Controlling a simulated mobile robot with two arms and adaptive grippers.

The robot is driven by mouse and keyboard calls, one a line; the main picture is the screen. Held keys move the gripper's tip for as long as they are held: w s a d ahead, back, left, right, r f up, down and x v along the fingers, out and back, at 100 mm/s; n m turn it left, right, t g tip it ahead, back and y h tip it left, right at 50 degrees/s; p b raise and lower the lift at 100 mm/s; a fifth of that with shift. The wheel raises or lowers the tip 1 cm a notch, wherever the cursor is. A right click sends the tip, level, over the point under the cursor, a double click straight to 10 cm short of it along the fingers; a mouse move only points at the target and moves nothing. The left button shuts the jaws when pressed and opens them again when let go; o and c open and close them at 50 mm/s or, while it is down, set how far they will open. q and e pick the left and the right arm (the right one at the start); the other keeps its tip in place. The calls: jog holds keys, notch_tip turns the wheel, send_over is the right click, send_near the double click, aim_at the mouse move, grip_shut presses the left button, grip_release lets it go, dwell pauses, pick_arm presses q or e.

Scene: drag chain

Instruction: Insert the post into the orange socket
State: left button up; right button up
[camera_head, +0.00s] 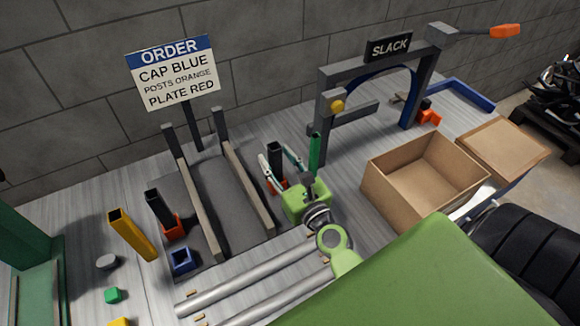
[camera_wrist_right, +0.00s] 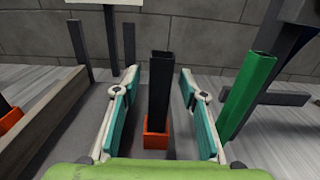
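A black square post (camera_head: 275,160) stands upright in an orange socket (camera_head: 281,185) at the right side of the grey plate. In the right wrist view the post (camera_wrist_right: 159,88) rises from the orange socket (camera_wrist_right: 156,134). My right gripper (camera_head: 274,153) is open, with its teal-padded fingers on both sides of the post. The right wrist view shows gaps between the fingers (camera_wrist_right: 157,74) and the post. A second black post (camera_head: 157,208) stands in another orange socket (camera_head: 174,226) at the plate's left side. My left gripper is not in view.
A green post (camera_head: 315,152) stands close to the right gripper. A yellow post (camera_head: 131,234) and blue socket (camera_head: 183,261) are at left. Wooden rails (camera_head: 247,188), metal rods (camera_head: 245,279), an open cardboard box (camera_head: 395,190) and the SLACK frame (camera_head: 330,110) surround the area.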

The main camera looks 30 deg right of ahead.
jog(key=s, duration=1)
jog(key=shift+s+a+r, duration=0.1)
jog(key=shift+s+a, duration=0.1)
jog(key=shift+a, duration=0.1)
